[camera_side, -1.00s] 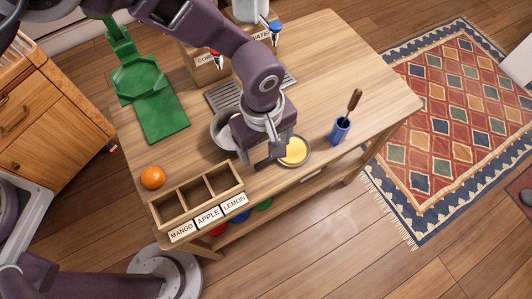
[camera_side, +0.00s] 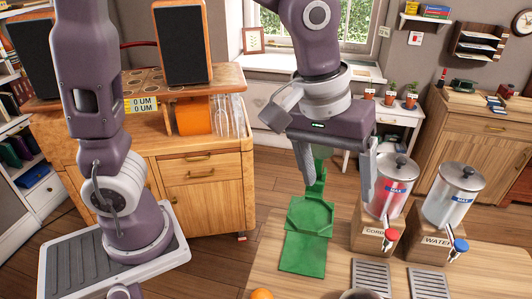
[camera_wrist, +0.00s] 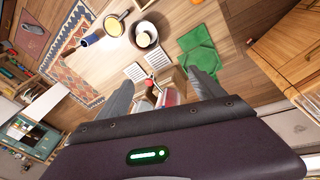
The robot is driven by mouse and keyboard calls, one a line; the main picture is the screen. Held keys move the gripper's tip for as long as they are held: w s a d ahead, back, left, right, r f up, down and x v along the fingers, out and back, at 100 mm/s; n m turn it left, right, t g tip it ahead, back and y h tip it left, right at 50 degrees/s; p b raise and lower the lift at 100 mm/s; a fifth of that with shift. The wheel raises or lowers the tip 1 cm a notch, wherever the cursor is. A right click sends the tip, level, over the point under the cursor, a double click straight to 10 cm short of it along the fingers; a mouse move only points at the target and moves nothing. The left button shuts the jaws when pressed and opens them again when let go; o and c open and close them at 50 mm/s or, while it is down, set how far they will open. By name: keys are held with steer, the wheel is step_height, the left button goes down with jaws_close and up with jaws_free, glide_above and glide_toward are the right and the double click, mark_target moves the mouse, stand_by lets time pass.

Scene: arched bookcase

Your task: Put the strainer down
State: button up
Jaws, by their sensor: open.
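My gripper (camera_side: 336,185) is open and empty, raised high with its fingers pointing down in front of the green stand and mat. In the wrist view, its two fingers (camera_wrist: 162,92) are spread apart with nothing between them. The strainer is outside the side view. Only the bowl's rim (camera_side: 360,294) shows there, at the bottom edge.
Cordial (camera_side: 392,190) and water (camera_side: 450,200) dispensers stand right of my gripper, with drip grates in front. The green mat (camera_side: 303,253) lies flat at the table's left, near an orange (camera_side: 261,294). The table's middle is mostly clear.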

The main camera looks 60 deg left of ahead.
steer(key=s+a+r+m+t, duration=0.1)
steer(key=s+a+m, duration=0.1)
steer(key=s+a, duration=0.4)
steer(key=s+a+r+m+t+y, duration=0.1)
steer(key=s+a+m+t, duration=0.1)
steer(key=s+a, duration=0.5)
steer(key=shift+s+r+m, duration=0.3)
steer(key=shift+s+r, duration=0.05)
steer(key=shift+s, duration=0.6)
steer(key=shift+o, duration=0.6)
